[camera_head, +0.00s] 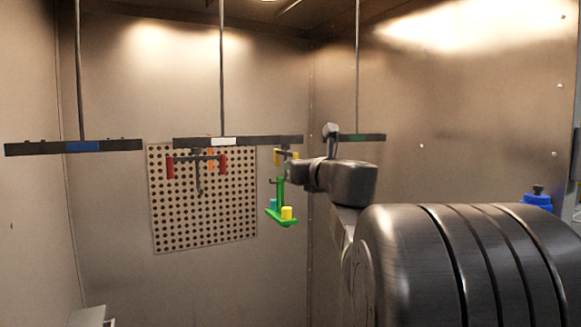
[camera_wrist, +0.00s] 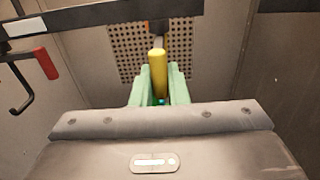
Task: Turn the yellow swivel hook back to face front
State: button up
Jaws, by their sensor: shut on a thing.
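The yellow swivel hook (camera_head: 277,157) hangs under the right end of the middle bar. It looks turned partly side-on, its yellow grips close together. My gripper (camera_wrist: 160,82) has pale green fingers on either side of a yellow grip (camera_wrist: 157,62) in the wrist view, shut on it. In the head view my arm reaches the hook from the right and hides part of it.
The middle bar (camera_head: 190,143) carries a red-gripped hook (camera_head: 170,167) at left, with an orange piece (camera_head: 211,160) behind. A blue-marked bar (camera_head: 40,148) hangs left, a green-marked bar (camera_head: 372,137) right, close to my arm. A perforated panel (camera_head: 165,225) is on the back wall.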

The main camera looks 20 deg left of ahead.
jog(key=shift+w+d, duration=0.35)
jog(key=shift+w, duration=0.25)
jog(key=shift+w+d, duration=0.35)
jog(key=shift+w, duration=0.2)
jog(key=shift+w+a+p, duration=0.2)
jog(key=shift+w+a, duration=0.15)
jog(key=shift+w, duration=0.65)
jog(key=shift+w+a+p, duration=0.2)
jog(key=shift+w+a, duration=0.1)
jog(key=shift+w, duration=0.75)
jog(key=shift+w+a+p, duration=0.2)
jog(key=shift+w+a, duration=0.15)
jog(key=shift+w, duration=0.65)
jog(key=o, duration=0.7)
jog(key=shift+s+d, duration=0.1)
jog(key=shift+d, duration=0.05)
jog(key=b+v, duration=0.1)
jog(key=v, duration=0.8)
jog(key=shift+b, duration=0.35)
